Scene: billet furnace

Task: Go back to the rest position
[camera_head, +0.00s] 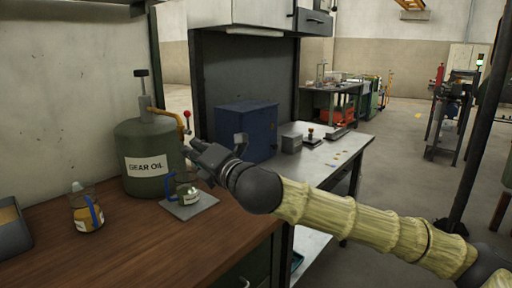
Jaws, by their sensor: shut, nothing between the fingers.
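My gripper (201,153) is at the end of my arm, which reaches in from the lower right. It is shut and empty. I cannot tell whether the fingertips touch anything. My arm hides part of the area behind it.
A brass spout (168,114) juts from the drum. A blue box (247,130) stands behind my gripper. Open floor (400,150) lies at the right.

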